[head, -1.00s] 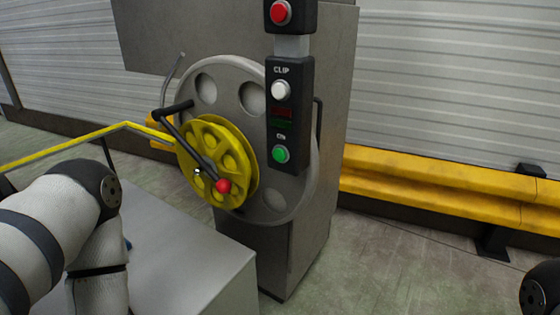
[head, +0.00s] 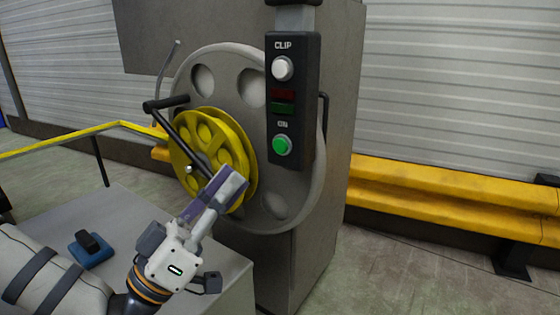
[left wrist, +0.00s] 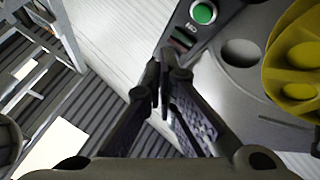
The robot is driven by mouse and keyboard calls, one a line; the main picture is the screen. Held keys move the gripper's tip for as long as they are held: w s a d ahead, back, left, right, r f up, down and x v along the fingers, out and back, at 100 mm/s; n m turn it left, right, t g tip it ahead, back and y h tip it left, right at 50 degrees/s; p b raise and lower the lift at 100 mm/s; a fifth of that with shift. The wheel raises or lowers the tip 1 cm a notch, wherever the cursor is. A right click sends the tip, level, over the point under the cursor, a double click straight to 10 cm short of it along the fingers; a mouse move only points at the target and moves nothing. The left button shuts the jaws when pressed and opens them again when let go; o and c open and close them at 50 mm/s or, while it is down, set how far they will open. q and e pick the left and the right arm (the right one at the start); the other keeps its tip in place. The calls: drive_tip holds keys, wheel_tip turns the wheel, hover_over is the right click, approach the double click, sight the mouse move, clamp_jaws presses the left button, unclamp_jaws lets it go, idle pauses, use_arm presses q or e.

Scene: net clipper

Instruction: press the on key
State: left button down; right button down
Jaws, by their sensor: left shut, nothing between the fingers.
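The green ON key (head: 282,145) sits low on the dark control panel (head: 308,100), under the label "ON", with a white CLIP key (head: 282,68) higher up. In the left wrist view the green key (left wrist: 204,13) shows at the top, beyond the shut fingertips (left wrist: 157,85). My right gripper is not in view.
The yellow reel (head: 238,150) with a black crank (head: 165,103) stands in front of a large grey wheel (head: 285,208), close by my left gripper. A grey table (head: 125,215) carries a blue-and-black item (head: 92,248). A yellow guard rail (head: 440,200) runs at the right.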

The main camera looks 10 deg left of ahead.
sight(281, 146)
use_arm(q)
drive_tip(key=shift+s+a+r+m+t+h, duration=0.15)
drive_tip(key=shift+a+r+m+h, duration=0.1)
drive_tip(key=shift+r, duration=0.25)
drive_tip(key=shift+s+a+r+m+t+h, duration=0.15)
drive_tip(key=shift+a+r+h, duration=0.1)
drive_tip(key=shift+r, duration=0.2)
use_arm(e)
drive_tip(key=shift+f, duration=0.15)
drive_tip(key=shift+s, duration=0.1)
